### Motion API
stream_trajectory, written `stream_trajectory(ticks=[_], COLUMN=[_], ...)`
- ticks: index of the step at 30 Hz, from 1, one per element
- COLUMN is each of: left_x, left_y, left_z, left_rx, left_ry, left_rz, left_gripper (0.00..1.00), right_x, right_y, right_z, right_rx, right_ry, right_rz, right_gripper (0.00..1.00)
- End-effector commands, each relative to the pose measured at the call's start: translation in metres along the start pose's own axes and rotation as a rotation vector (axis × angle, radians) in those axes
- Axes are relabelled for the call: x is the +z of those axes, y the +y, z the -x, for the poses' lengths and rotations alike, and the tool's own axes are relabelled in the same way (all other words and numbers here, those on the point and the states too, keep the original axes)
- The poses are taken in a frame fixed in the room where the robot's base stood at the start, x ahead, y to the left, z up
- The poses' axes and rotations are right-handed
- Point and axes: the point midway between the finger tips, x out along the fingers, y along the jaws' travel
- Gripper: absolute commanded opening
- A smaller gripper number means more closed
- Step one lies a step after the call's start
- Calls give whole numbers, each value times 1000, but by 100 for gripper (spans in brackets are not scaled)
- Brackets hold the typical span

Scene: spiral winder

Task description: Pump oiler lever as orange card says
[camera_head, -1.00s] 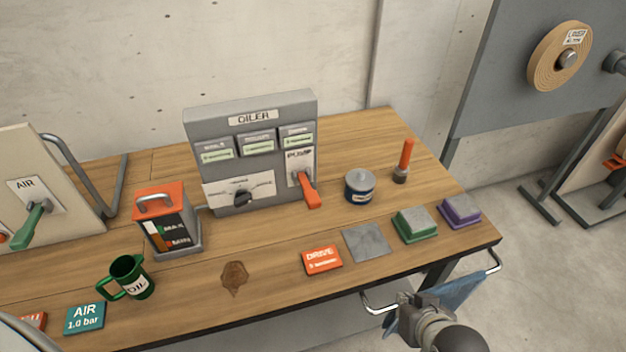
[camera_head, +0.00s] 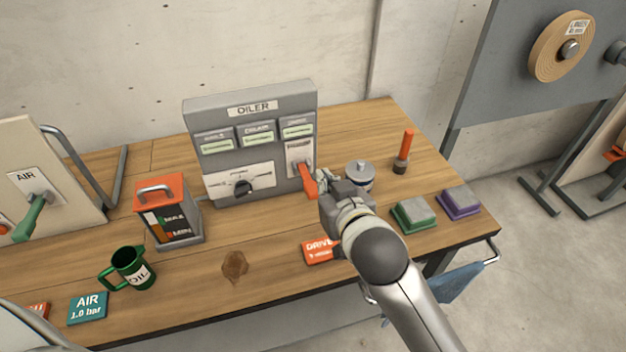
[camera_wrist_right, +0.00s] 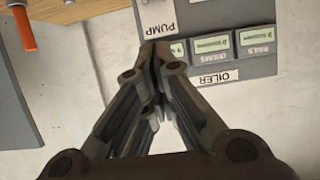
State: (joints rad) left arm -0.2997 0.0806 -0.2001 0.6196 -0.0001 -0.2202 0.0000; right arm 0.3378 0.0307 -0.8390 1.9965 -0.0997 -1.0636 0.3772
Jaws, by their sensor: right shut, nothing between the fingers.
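The grey oiler box (camera_head: 250,97) stands at the back of the bench, with a dial, several green displays and a PUMP plate. Its orange lever (camera_head: 308,182) points down and forward. My right gripper (camera_head: 325,178) is shut and empty, right beside the lever's right side in the head view; whether it touches cannot be told. The right wrist view shows the closed fingers (camera_wrist_right: 153,50) by the PUMP plate (camera_wrist_right: 160,18), with the lever out of sight. The orange DRIVE card (camera_head: 318,250) lies on the bench, partly covered by my arm; its small text is unreadable. My left gripper is not in view.
A blue-and-white tin (camera_head: 360,174) stands close behind my right gripper. An orange-handled tool (camera_head: 404,152), green block (camera_head: 413,215) and purple block (camera_head: 459,203) are to the right. An orange-topped can (camera_head: 160,190) and green mug (camera_head: 133,268) are left.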

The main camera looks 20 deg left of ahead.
Motion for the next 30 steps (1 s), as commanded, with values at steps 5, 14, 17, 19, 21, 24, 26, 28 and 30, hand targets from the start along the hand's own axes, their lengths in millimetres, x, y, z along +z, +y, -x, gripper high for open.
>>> stream_trajectory(ticks=[5, 14, 17, 19, 21, 24, 26, 28, 30], left_x=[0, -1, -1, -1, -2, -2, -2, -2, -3], left_y=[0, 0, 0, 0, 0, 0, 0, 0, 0], left_z=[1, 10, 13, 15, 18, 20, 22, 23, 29], left_rx=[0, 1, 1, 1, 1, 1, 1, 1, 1], left_ry=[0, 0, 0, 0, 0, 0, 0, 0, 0], left_rz=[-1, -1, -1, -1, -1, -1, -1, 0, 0], left_gripper=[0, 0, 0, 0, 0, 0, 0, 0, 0], right_x=[0, -2, -2, -2, -1, -2, -1, -1, 13], right_y=[0, 1, 1, 0, 1, 0, 0, 1, 1], right_z=[-3, -37, -52, -62, -72, -85, -93, -101, -103], right_rx=[1, 2, 1, 1, 1, 1, 1, 1, 2], right_ry=[-1, -2, -2, -2, -2, -2, -2, -2, -7], right_rz=[0, 1, 0, 0, 0, 0, 1, 1, 0], right_gripper=[0, 0, 0, 0, 0, 0, 0, 0, 0])
